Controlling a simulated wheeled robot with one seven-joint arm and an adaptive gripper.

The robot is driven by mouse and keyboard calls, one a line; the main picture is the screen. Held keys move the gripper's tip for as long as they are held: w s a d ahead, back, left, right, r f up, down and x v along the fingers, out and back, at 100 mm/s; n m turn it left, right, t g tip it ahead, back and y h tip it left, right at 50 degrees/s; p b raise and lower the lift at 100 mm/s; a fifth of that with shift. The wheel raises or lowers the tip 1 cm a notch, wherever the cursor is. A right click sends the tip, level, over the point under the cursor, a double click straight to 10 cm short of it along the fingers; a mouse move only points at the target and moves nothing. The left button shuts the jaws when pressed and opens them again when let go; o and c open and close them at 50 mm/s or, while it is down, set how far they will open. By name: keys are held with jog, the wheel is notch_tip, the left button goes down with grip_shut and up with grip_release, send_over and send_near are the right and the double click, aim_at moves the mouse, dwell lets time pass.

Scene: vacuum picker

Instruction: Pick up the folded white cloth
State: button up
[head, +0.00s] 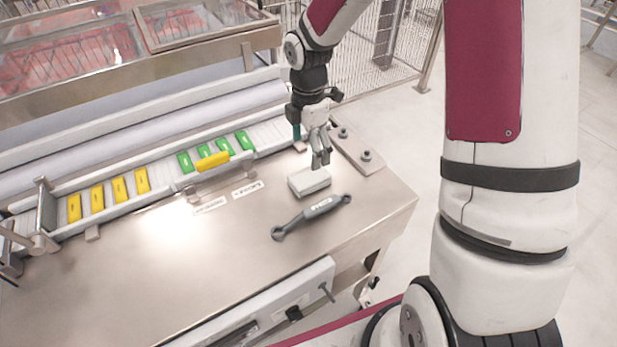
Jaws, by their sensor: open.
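The folded white cloth (308,183) lies as a small flat block on the metal table (150,280), near its right end. My gripper (321,160) hangs just above and slightly to the right of the cloth, fingers pointing down. It is open, with nothing seen between its fingers. A small gap seems to show between the fingertips and the cloth, but I cannot tell the exact height.
A dark grey wrench-like tool (312,216) lies just in front of the cloth. Behind is a conveyor (160,185) with several yellow and green packs; one yellow pack (212,161) lies askew at its edge. A bolted plate (352,150) is to the right. The table's left front is clear.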

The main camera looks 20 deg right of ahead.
aim_at(309, 175)
notch_tip(309, 175, down, 4)
jog(key=shift+r, duration=0.25)
jog(key=shift+s+f+p, duration=0.15)
jog(key=shift+s+f, duration=0.1)
jog(key=shift+f, duration=1.15)
jog(key=shift+s+f+p, duration=0.15)
jog(key=shift+s+f, duration=0.05)
jog(key=shift+f, duration=1.15)
jog(key=c, duration=1.2)
jog(key=shift+r, duration=0.15)
jog(key=shift+r, duration=0.6)
jog(key=shift+s+r, duration=0.25)
jog(key=shift+r, duration=0.9)
jog(key=s, duration=1)
jog(key=s+r, duration=0.1)
jog(key=s, duration=0.4)
jog(key=shift+s+r, duration=0.1)
jog(key=shift+s, duration=0.15)
